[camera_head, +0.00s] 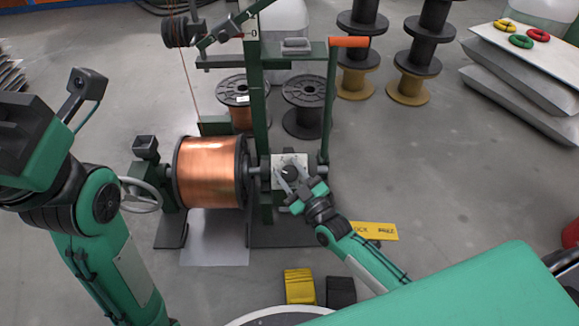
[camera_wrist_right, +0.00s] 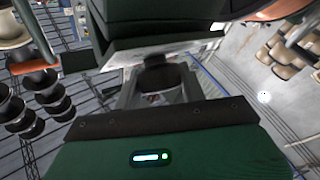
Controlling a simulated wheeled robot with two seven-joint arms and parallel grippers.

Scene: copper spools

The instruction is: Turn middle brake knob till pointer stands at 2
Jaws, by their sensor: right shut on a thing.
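The brake knob (camera_head: 289,172) is a small dark knob on a pale dial plate (camera_head: 300,160), fixed to the green stand right of the copper spool. My right gripper (camera_head: 287,178) reaches it from the lower right, with its two fingers around it, shut on it. In the right wrist view, the dark knob (camera_wrist_right: 165,76) shows between the grey fingers (camera_wrist_right: 160,92), with the plate behind it. The pointer and the dial's numbers are too small or hidden to read. Other brake knobs are not clear. My left arm stands at the left; its fingers do not show.
A copper-wound spool (camera_head: 208,172) sits left of the knob, with a handwheel (camera_head: 141,195) beyond it. A green post (camera_head: 258,100) and an orange-handled lever (camera_head: 349,42) rise close by. A yellow sign (camera_head: 375,231) lies right of my forearm.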

